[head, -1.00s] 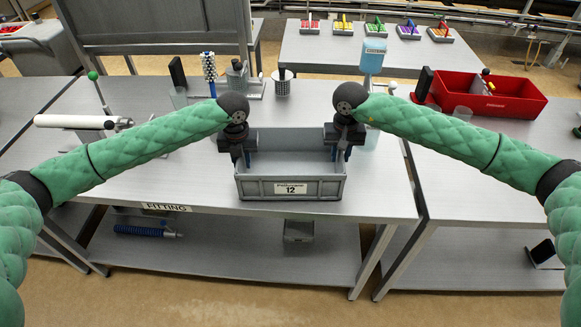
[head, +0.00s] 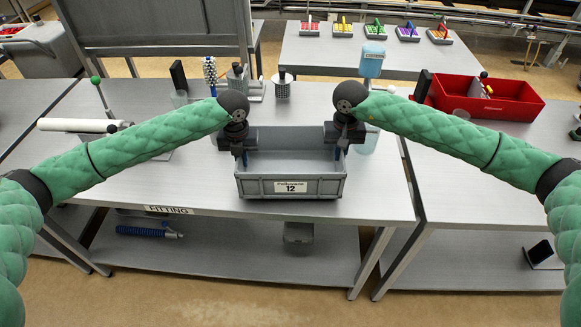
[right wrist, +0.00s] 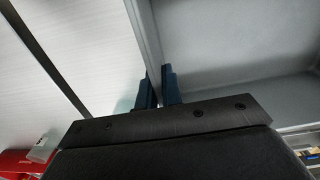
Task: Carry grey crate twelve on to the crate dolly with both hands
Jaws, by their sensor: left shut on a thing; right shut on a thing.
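Grey crate twelve (head: 290,188) is upright and empty-looking at the front middle of the fitting table, with a label reading 12 on its front. My left gripper (head: 241,152) is shut on its left wall. My right gripper (head: 340,149) is shut on its right wall. The right wrist view shows the right fingers (right wrist: 160,92) on both sides of the crate wall (right wrist: 146,40), with the crate's grey inside to the right. I cannot tell whether the crate's bottom touches the table. I see no crate dolly in these views.
A red bin (head: 500,108) stands on the right table. Brown floor (head: 200,290) shows in front.

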